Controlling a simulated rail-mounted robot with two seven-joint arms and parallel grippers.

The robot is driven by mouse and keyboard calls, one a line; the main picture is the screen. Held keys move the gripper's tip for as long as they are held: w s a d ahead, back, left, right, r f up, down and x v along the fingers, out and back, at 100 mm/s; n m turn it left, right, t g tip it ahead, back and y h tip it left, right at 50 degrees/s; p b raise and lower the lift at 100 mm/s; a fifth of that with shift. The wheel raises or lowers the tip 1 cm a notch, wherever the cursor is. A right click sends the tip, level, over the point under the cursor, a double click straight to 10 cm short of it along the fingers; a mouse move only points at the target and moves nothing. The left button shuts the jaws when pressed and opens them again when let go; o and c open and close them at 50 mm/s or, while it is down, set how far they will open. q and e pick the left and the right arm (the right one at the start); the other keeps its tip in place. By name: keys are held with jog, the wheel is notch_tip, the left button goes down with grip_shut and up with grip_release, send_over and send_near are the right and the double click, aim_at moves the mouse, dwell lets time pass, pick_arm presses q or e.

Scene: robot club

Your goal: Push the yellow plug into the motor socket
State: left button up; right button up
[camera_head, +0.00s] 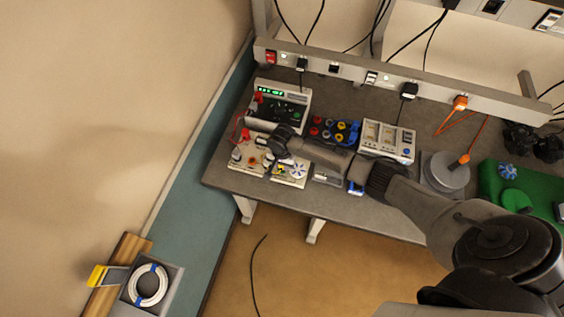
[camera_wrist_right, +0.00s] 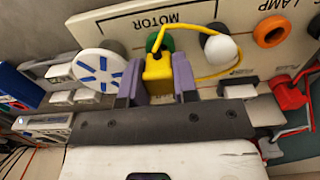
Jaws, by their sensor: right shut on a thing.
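In the right wrist view, my right gripper (camera_wrist_right: 158,84) is shut on the yellow plug (camera_wrist_right: 158,70), with a purple finger on each side of it. A yellow cable (camera_wrist_right: 205,75) loops from the plug to the right. Behind the plug is a green ring-shaped socket (camera_wrist_right: 166,40) on the pale board, under the upside-down MOTOR label (camera_wrist_right: 168,22). The plug covers part of this socket, and I cannot tell whether its tip is inside. In the head view, my right arm reaches in from the right, with its gripper (camera_head: 277,155) over the boards. My left gripper is not in view.
A white-and-blue wheel (camera_wrist_right: 98,66) stands close left of the plug. A white knob-like piece (camera_wrist_right: 220,49) and an orange ring socket (camera_wrist_right: 271,32) are to the right. Red parts (camera_wrist_right: 287,93) lie farther right. The head view shows a power supply (camera_head: 280,106) behind the boards.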

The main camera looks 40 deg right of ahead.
dwell(0.3)
jog(key=shift+p, duration=0.35)
dwell(0.4)
jog(key=shift+f, duration=0.45)
dwell(0.3)
jog(key=shift+p, duration=0.3)
dwell(0.3)
jog(key=shift+f, duration=0.15)
dwell(0.6)
jog(key=shift+f+p, duration=0.1)
jog(key=shift+p, duration=0.25)
jog(key=shift+f, duration=0.1)
dwell(0.5)
